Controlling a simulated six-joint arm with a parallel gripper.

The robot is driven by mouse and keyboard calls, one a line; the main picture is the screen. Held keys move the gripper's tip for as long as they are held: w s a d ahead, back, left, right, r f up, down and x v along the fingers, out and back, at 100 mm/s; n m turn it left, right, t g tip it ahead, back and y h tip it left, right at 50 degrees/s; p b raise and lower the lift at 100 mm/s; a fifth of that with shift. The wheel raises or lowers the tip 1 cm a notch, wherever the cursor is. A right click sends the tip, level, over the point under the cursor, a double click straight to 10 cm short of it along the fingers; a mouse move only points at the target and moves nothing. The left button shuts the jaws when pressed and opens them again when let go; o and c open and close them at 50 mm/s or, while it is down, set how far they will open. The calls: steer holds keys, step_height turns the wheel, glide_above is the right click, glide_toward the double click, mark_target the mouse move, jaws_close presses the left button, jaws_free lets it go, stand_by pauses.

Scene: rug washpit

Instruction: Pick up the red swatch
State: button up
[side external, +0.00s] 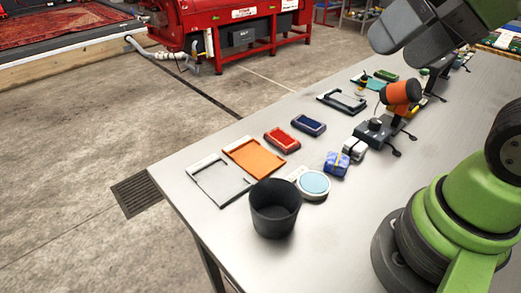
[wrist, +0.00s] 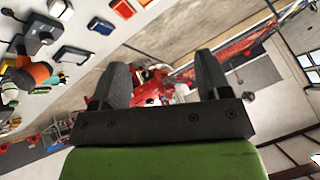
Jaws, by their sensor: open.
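In the wrist view the red swatch (wrist: 123,8) is at the top edge, partly cut off, beside the blue swatch (wrist: 101,26). My gripper (side external: 395,48) is raised at the upper right in the side view, well away from the red swatch. Its fingers (wrist: 162,72) are apart in the wrist view, with the floor and a red machine behind them and nothing held.
An orange tray (side external: 256,158), a grey tray (side external: 218,180), a black cup (side external: 274,210) and a round pale-blue-topped dish (side external: 313,184) stand near the red swatch. A blue block (side external: 336,163) and an orange-headed tool (side external: 402,93) are to the right. The table's left edge is close to the trays.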

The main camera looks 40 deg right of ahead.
steer(key=w+d+g, duration=0.2)
steer(key=w, duration=0.7)
steer(key=n+g+h, duration=0.2)
steer(key=n+g, duration=0.1)
steer(key=g, duration=0.2)
glide_above(282, 137)
steer(key=f, duration=2.5)
steer(key=shift+a+f, duration=0.2)
steer(key=shift+f, duration=0.15)
steer(key=shift+d+f, duration=0.15)
steer(key=shift+f, duration=2.65)
steer(key=shift+c, duration=0.4)
steer(key=c, duration=0.6)
